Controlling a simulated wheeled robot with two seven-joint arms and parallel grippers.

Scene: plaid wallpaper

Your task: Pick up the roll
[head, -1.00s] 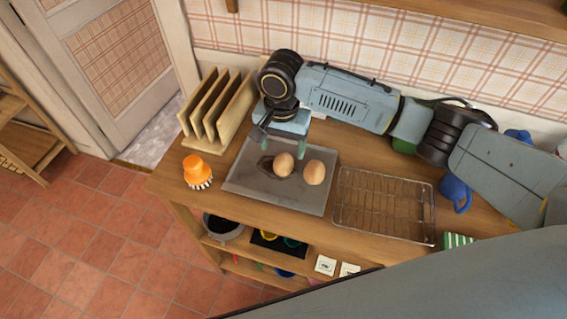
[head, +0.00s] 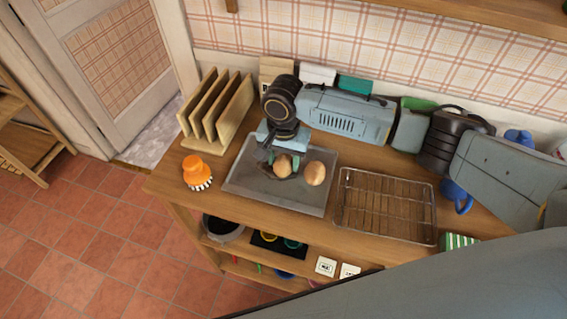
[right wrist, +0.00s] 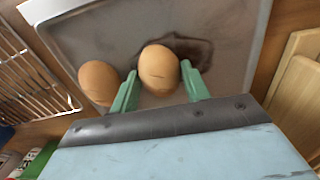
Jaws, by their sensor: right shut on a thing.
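Two brown rolls lie on a grey baking tray (head: 245,185) on the wooden counter. My right gripper (head: 282,165) reaches down over the tray. Its green fingers (right wrist: 157,90) are shut on the left roll (head: 282,167), one on each side of it, as the right wrist view shows with the same roll (right wrist: 159,68). The other roll (head: 315,174) sits just beside it, outside the fingers, and also shows in the wrist view (right wrist: 98,80). The held roll appears at or very near the tray surface; I cannot tell if it is lifted. My left gripper is not in view.
A wire cooling rack (head: 385,206) lies right of the tray. An orange-handled brush (head: 197,171) stands left of it, and a wooden rack with upright boards (head: 217,108) is behind left. A blue mug (head: 457,195) stands at the right. Shelves hold items below.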

